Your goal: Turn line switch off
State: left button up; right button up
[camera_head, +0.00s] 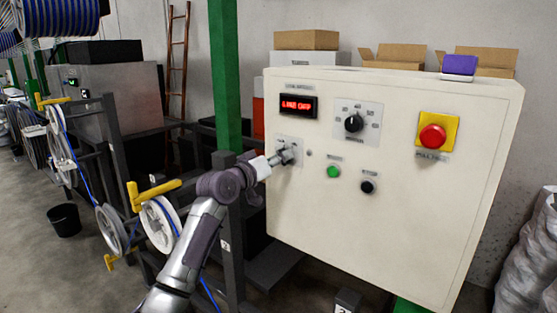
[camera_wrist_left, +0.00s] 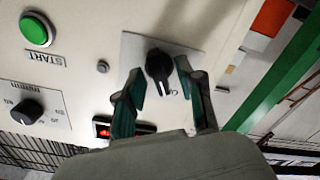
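The line switch is a black rotary knob (camera_wrist_left: 159,66) on a light plate, seen in the left wrist view. In the head view it is mostly hidden behind my left gripper (camera_head: 287,155), which is at the panel's left side. In the left wrist view the two fingers of my left gripper (camera_wrist_left: 160,72) stand on either side of the knob, with gaps showing, so it is open around it. My right gripper is in neither view.
The panel also has a speed-type dial (camera_head: 354,123), a green start button (camera_head: 333,172), a black button (camera_head: 367,187) and a red emergency button (camera_head: 432,136) on yellow. A green post (camera_head: 224,80) and cable reels (camera_head: 158,223) stand to the left.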

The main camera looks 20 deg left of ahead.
pick_arm(q)
jog(key=shift+s, duration=0.1)
jog(key=v, duration=1.1)
jog(key=shift+s, duration=0.4)
jog(key=shift+a, duration=0.15)
